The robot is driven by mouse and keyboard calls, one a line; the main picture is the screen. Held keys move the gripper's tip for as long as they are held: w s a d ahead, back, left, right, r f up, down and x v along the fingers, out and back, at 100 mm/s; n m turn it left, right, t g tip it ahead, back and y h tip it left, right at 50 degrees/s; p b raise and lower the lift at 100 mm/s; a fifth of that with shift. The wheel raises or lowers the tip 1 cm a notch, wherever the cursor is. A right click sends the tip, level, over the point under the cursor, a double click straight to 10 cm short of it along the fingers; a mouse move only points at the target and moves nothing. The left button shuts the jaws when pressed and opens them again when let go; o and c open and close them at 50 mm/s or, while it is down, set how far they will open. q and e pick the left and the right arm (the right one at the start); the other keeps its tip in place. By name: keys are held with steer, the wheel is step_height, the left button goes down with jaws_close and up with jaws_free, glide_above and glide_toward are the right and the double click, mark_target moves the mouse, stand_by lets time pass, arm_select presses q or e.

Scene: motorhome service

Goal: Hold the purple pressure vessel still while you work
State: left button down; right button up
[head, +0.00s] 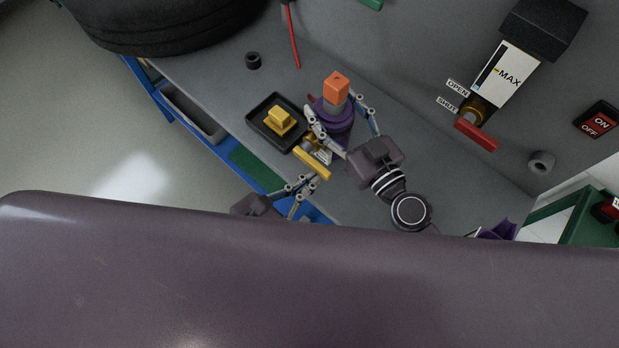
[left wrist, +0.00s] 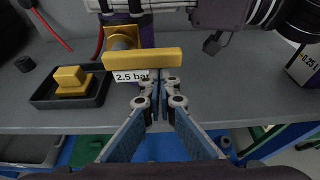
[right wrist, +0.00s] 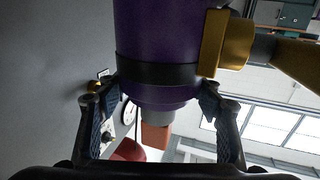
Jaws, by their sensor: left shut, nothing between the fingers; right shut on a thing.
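The purple pressure vessel (head: 340,122) stands on the grey bench, with an orange block (head: 336,85) on its grey top. My right gripper (head: 343,116) is shut around it; in the right wrist view the fingers (right wrist: 160,105) grip either side of the purple body (right wrist: 155,45) near its black band. A yellow bar handle (head: 312,163) sticks out from the vessel's side; the left wrist view shows this handle (left wrist: 143,59) above a "2.5 bar" label (left wrist: 130,77). My left gripper (left wrist: 160,82) is shut and empty, its tips just below the handle; contact is unclear.
A black tray (head: 262,107) with a yellow block (head: 281,121) lies left of the vessel. A black ring (head: 253,60), a red rod (head: 294,40) and a tyre (head: 160,20) are farther back. A red-handled valve (head: 475,134) and an ON/OFF switch (head: 598,122) are at the right.

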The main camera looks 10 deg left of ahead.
arm_select(q)
steer(key=shift+r+n+h, duration=0.3)
steer(key=shift+r+n, duration=0.05)
steer(key=shift+n, duration=0.15)
stand_by(0.4)
steer(key=shift+d+r+n+g+h, duration=0.1)
steer(key=shift+r+n+g+h, duration=0.4)
steer(key=shift+r+n, duration=0.4)
steer(key=shift+w+a+r+n+h, duration=0.45)
steer(key=shift+r+n+h, duration=0.35)
steer(key=shift+n, duration=1.15)
steer(key=shift+w+a+r+n+h, duration=0.3)
steer(key=shift+a+r+n+h, duration=0.45)
steer(key=shift+n, duration=1.15)
steer(key=shift+w+a+r+n+h, duration=0.35)
steer(key=shift+r+n+h, duration=0.5)
steer(key=shift+n, duration=1.1)
steer(key=shift+f, duration=0.1)
